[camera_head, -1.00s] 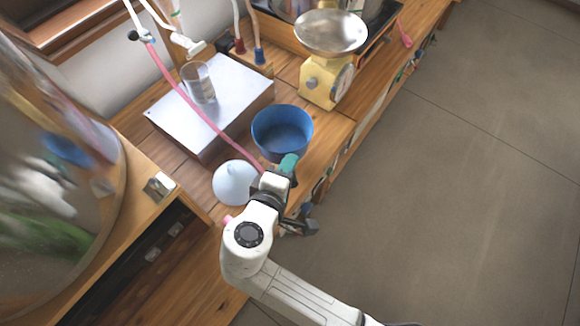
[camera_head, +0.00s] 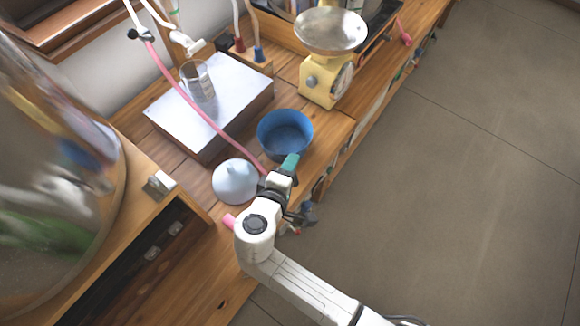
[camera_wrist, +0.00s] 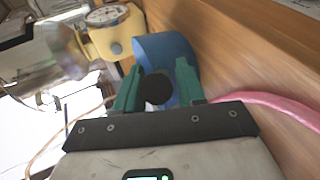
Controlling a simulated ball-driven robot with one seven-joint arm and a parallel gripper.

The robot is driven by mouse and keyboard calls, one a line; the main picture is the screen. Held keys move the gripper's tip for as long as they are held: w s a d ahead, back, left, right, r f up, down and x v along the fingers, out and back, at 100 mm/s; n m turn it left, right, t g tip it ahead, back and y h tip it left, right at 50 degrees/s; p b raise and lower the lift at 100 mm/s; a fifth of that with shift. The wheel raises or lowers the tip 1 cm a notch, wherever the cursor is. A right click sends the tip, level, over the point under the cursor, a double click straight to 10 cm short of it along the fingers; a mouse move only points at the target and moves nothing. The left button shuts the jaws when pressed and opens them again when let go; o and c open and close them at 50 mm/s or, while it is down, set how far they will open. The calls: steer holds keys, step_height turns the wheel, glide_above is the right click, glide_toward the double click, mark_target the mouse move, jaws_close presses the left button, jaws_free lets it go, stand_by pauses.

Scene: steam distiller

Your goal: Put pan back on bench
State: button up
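The pan (camera_head: 285,133) is a round blue vessel at the middle of the head view, at the bench's right edge. In the wrist view the pan (camera_wrist: 165,50) lies just beyond my fingers. A dark, round-ended handle (camera_wrist: 157,88) shows between the two green fingers. My gripper (camera_head: 291,160) is at the pan's near side; in the wrist view, my gripper (camera_wrist: 160,80) is closed around the handle. The handle is hidden in the head view. I cannot tell whether the pan rests on the bench (camera_head: 325,150) or hangs just above it.
A pale funnel (camera_head: 236,182) stands left of my gripper. A metal-topped box (camera_head: 225,105) with a glass beaker (camera_head: 198,83) and a pink hose (camera_head: 190,100) are farther left. A yellow scale (camera_head: 325,85) stands behind the pan. Open floor (camera_head: 450,180) lies right.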

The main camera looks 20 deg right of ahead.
steer(key=shift+o, duration=0.9)
steer(key=b+v, duration=0.1)
steer(key=v, duration=1.1)
steer(key=s+d+f+m+g+y, duration=0.1)
steer(key=s+d+f+m+g, duration=0.15)
steer(key=d, duration=0.55)
steer(key=s+d+f+m+g+y, duration=0.1)
steer(key=s+d+f+m+g, duration=0.2)
steer(key=d, duration=0.5)
steer(key=s+d+f+m+g+y, duration=0.2)
steer(key=s+d+m+g+y, duration=0.2)
steer(key=s, duration=0.6)
steer(key=d+m+y, duration=0.1)
steer(key=d+y, duration=0.1)
steer(key=d, duration=0.1)
steer(key=shift+s+d+f, duration=0.25)
steer(key=shift+d, duration=0.1)
